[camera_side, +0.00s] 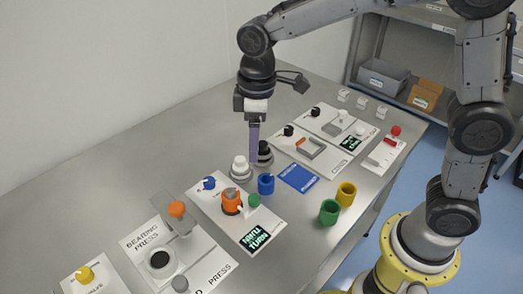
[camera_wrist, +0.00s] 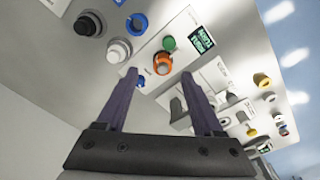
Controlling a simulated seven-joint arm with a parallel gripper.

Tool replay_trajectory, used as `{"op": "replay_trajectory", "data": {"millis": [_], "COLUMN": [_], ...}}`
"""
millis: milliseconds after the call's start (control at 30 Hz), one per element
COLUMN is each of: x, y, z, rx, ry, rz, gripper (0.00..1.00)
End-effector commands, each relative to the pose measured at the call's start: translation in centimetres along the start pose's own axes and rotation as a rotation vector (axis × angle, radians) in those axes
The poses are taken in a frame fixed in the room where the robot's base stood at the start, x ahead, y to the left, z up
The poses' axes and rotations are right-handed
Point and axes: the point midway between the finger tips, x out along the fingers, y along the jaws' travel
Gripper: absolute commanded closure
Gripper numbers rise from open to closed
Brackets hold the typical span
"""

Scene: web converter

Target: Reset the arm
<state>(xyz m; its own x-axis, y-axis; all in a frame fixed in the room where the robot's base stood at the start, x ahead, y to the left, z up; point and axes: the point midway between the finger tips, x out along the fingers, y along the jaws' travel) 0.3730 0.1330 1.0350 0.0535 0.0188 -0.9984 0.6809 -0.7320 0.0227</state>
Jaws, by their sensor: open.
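My gripper (camera_side: 253,163) hangs with its purple fingers pointing down over the steel bench (camera_side: 110,172), close to the black knob (camera_side: 265,147) and the white knob (camera_side: 240,163). From the side I cannot tell whether the fingertips touch a knob. In the wrist view my gripper (camera_wrist: 158,77) has its two fingers wide apart, with nothing held between them. Beyond the fingertips that view shows an orange part (camera_wrist: 163,63) and a green knob (camera_wrist: 169,43) on a white panel. The white knob (camera_wrist: 118,50) and black knob (camera_wrist: 88,25) lie at upper left.
A bearing press panel (camera_side: 150,238) is at lower left. More panels (camera_side: 312,147) lie at right. The bench's back left is clear.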

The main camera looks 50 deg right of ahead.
Motion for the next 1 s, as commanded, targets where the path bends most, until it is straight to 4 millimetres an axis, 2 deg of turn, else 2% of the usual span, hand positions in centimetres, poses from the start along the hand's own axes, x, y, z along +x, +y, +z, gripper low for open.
{"op": "replay_trajectory", "data": {"millis": [33,200,300,433,567,700,867,933,1000], "x": [-1.8,-6.8,-8.8,-10.5,-11.0,-10.2,-8.0,-6.8,-6.9], "y": [0.7,1.7,1.6,0.8,-0.6,-2.4,-4.1,-4.5,-4.4], "z": [0.8,5.5,8.9,13.2,17.4,21.2,23.8,24.2,24.1], "rx": [0.023,0.118,0.191,0.297,0.414,0.537,0.655,0.699,0.726], "ry": [0.036,0.142,0.198,0.267,0.333,0.391,0.416,0.400,0.408], "rz": [0.018,0.076,0.109,0.150,0.186,0.211,0.206,0.187,0.183], "gripper": [0.31,0.31,0.31,0.31,0.31,0.31,0.31,0.31,0.31]}}
